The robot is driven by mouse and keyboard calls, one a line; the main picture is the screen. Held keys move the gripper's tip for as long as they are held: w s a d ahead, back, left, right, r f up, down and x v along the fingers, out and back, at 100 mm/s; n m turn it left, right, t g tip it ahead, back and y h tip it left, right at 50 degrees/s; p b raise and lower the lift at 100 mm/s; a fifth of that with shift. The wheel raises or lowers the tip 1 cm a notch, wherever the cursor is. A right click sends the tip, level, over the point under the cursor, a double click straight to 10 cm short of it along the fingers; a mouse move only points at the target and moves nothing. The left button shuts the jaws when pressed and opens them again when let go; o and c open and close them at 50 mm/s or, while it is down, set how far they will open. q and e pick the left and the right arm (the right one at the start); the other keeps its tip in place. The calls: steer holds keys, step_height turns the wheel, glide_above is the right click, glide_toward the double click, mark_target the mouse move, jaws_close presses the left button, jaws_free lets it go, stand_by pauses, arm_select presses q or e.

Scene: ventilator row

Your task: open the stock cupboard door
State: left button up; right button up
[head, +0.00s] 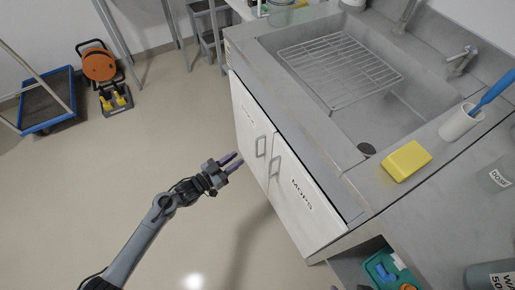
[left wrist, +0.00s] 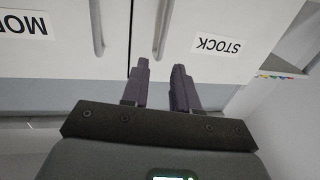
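The stock cupboard door (head: 250,132) is the white left-hand door under the sink unit in the head view, and it looks shut. Its handle (head: 261,146) is an upright grey bar near the door's right edge. In the left wrist view, which is upside down, the STOCK label (left wrist: 217,45) is at upper right and the stock handle (left wrist: 163,28) runs down from the top edge. My left gripper (head: 238,159) is in front of the doors, its fingers toward them. In the left wrist view the fingers (left wrist: 160,66) are apart and empty, with the handle's end just beyond the gap.
The MOPS door (head: 302,207) with its own handle (head: 274,167) adjoins on the right. Above are the sink counter, a wire rack (head: 338,66) and a yellow sponge (head: 406,161). A blue trolley (head: 46,122) stands far left. The floor before the doors is clear.

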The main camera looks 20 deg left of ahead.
mark_target(257, 144)
arm_select(q)
steer(key=b+x, duration=0.1)
steer(key=x, duration=0.9)
steer(key=shift+w+d+b, duration=0.1)
steer(key=shift+w+b, duration=0.2)
steer(key=shift+w, duration=0.1)
jaws_close()
